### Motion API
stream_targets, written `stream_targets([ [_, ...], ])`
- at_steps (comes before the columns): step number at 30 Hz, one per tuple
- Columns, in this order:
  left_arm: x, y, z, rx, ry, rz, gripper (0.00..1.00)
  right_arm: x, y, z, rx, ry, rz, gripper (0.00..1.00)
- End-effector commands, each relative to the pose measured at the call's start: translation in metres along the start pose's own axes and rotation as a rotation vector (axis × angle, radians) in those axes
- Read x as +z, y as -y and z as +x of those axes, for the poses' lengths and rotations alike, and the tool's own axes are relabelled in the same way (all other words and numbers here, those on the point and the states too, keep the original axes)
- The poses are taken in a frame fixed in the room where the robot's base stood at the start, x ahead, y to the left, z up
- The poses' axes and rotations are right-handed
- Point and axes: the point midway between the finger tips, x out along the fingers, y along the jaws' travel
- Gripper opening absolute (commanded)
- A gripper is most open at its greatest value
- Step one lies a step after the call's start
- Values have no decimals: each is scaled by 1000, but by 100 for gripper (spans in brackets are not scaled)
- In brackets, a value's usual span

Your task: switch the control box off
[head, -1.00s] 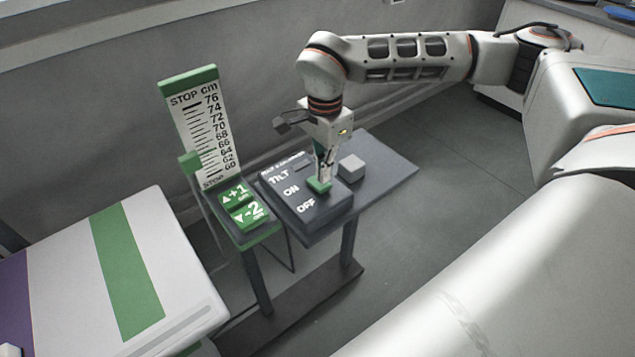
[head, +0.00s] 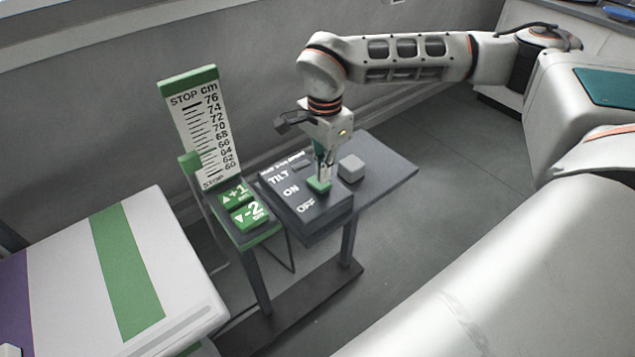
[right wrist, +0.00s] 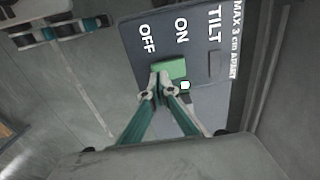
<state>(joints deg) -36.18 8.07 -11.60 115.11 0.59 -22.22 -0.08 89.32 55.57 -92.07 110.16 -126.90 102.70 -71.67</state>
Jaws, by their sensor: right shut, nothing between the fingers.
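The control box (head: 285,207) is a dark panel lettered TILT, ON and OFF, on a small dark table. Its green switch (head: 319,184) sits to the right of the ON lettering. In the right wrist view the green switch (right wrist: 172,69) lies beside the ON word. My right gripper (head: 321,178) points down, its closed fingertips at the switch. In the right wrist view the fingertips (right wrist: 160,88) are together and overlap the switch's edge on the OFF side; I cannot tell whether they touch it. My left gripper is not in view.
A grey block (head: 351,168) stands on the table (head: 391,171) right of the box. Left are green +1 and -2 buttons (head: 246,209) and an upright height scale (head: 202,125). A white surface with a green stripe (head: 125,270) is at lower left.

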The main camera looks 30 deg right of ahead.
Motion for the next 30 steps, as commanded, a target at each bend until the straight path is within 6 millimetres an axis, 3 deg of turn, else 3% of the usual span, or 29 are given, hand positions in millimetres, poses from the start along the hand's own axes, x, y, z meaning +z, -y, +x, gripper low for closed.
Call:
stream_targets([
  [30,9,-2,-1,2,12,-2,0,0,0,14,1,-1,0,0],
])
